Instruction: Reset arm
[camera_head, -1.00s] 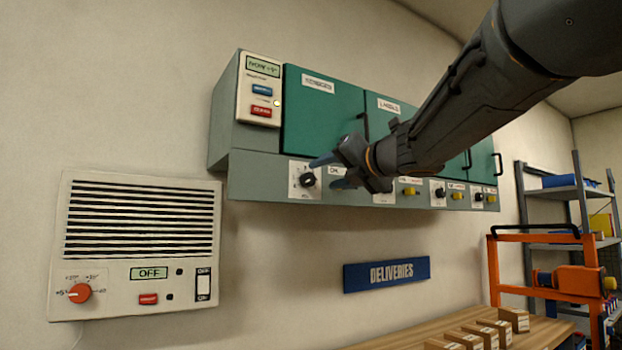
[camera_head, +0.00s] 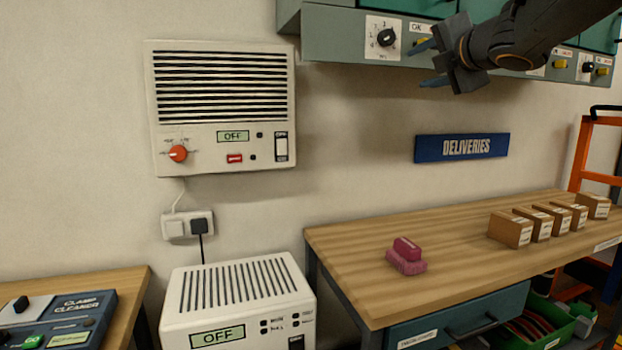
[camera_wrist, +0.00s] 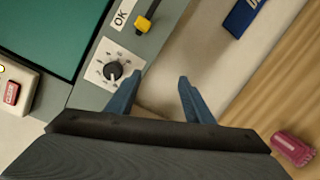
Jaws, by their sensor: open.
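My gripper (camera_head: 430,64) is at the upper right of the head view, in front of the lower edge of the green-doored wall cabinet (camera_head: 335,35). Its two blue fingers are apart with nothing between them, and they also show in the wrist view (camera_wrist: 155,95). A black rotary knob (camera_head: 387,38) on a white dial plate is just left of the fingers. In the wrist view the knob (camera_wrist: 114,70) is left of the left finger, and I see no contact.
A white wall heater (camera_head: 225,100) reads OFF. A white floor unit (camera_head: 240,298) also reads OFF. The wooden bench (camera_head: 350,245) holds a pink block (camera_head: 406,255) and several cardboard boxes (camera_head: 510,229). A blue DELIVERIES sign (camera_head: 462,147) hangs above it. Bare wall lies below the gripper.

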